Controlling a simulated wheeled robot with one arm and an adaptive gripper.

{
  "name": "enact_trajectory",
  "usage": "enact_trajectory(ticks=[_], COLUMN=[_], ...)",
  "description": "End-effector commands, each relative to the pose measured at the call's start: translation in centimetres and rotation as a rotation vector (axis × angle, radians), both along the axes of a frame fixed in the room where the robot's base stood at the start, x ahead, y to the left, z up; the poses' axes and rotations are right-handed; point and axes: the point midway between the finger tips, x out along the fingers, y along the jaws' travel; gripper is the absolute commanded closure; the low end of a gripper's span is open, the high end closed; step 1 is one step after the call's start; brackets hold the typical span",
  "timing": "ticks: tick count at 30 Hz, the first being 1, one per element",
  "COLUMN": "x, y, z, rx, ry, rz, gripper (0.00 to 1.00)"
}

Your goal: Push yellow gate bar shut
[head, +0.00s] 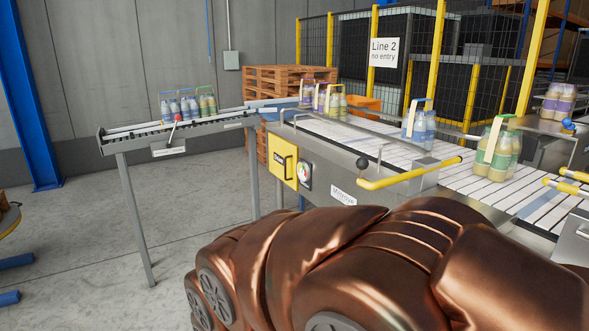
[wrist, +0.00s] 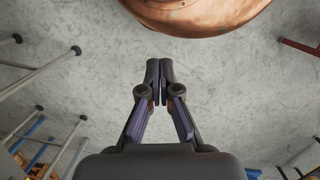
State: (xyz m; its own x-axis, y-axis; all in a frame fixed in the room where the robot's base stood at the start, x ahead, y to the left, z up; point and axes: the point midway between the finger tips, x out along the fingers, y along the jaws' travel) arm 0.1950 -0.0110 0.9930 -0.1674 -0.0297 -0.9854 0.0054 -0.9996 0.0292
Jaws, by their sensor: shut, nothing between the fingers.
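Two more yellow bar ends (head: 566,188) show at the right edge. My gripper (wrist: 160,68) is shut and empty in the wrist view, over bare concrete floor, with no yellow bar near it there. The gripper is not visible in the head view.
The white slatted conveyor (head: 350,139) carries bottle packs, including blue (head: 420,128) and green (head: 496,152) ones. A yellow panel (head: 284,162) and a gauge (head: 304,174) are on its front. A roller table (head: 190,132) stands at left.

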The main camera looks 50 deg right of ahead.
Motion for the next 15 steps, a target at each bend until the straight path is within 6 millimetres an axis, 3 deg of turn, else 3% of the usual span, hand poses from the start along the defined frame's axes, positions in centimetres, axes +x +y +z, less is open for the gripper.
enact_trajectory(ticks=[5,8,15], x=[1.8,2.7,4.8], y=[-5.6,-9.9,-19.5], z=[0.8,1.9,6.1], rx=[-0.147,-0.262,-0.519], ry=[0.06,0.13,0.36], rz=[0.014,0.05,0.163], gripper=[1.0,1.0,1.0])
